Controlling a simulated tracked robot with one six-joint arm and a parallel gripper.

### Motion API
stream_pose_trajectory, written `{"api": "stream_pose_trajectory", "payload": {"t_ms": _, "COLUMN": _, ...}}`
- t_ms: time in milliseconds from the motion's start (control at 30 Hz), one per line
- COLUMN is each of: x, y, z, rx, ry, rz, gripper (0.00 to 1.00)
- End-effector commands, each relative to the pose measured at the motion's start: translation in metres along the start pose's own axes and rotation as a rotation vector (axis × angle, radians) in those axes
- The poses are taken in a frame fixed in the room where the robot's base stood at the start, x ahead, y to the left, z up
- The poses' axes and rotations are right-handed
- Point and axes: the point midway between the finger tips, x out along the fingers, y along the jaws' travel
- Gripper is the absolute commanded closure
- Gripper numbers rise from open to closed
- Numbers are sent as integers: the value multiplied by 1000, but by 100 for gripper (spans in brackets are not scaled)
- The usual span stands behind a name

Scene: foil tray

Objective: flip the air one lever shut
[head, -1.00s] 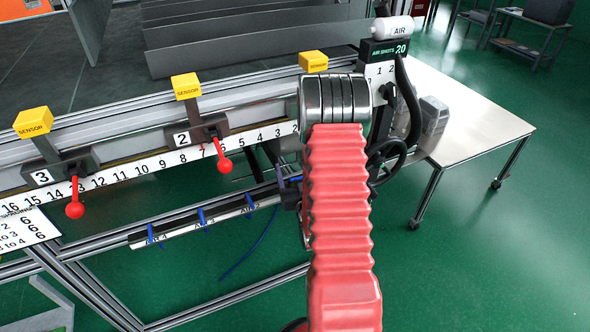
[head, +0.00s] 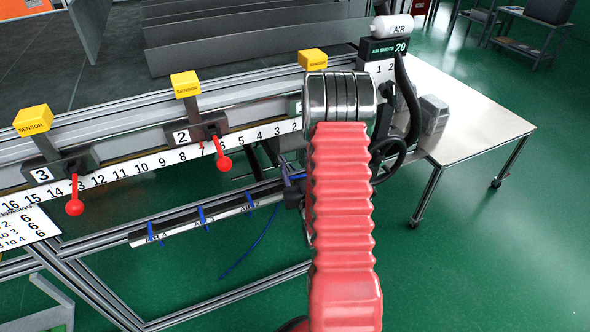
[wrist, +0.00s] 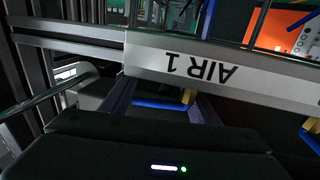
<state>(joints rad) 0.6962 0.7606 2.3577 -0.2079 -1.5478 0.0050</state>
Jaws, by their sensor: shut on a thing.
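The white AIR 1 label (wrist: 210,68) shows upside down in the wrist view, on the edge of a metal rail. The air one lever (wrist: 152,103) is a blue handle just below that label, with a gold part beside it. My gripper (wrist: 166,106) has one dark finger on each side of the lever and is shut on it. How the lever is angled is hard to tell. In the head view my gripper (head: 287,180) is mostly hidden behind my red arm, at the right end of the rail (head: 190,222), and the lever cannot be made out.
Several other blue levers (head: 202,216) stand along the rail to the left. Above are a numbered scale (head: 125,172), red ball knobs (head: 224,163) and yellow sensors (head: 186,85). A black handwheel (head: 388,160) is close to my arm's right. A pale table (head: 470,110) stands further right.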

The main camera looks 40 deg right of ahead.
Motion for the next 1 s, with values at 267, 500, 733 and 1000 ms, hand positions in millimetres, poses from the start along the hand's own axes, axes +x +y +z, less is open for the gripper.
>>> {"api": "stream_pose_trajectory", "payload": {"t_ms": 267, "x": 3, "y": -3, "z": 0, "rx": 0, "ry": 1, "rz": -98, "gripper": 67}}
{"api": "stream_pose_trajectory", "payload": {"t_ms": 500, "x": 6, "y": -6, "z": -1, "rx": 1, "ry": 3, "rz": -186, "gripper": 67}}
{"api": "stream_pose_trajectory", "payload": {"t_ms": 733, "x": 6, "y": -8, "z": -1, "rx": 0, "ry": 2, "rz": -218, "gripper": 67}}
{"api": "stream_pose_trajectory", "payload": {"t_ms": 1000, "x": 6, "y": -8, "z": -1, "rx": -1, "ry": 2, "rz": -216, "gripper": 41}}
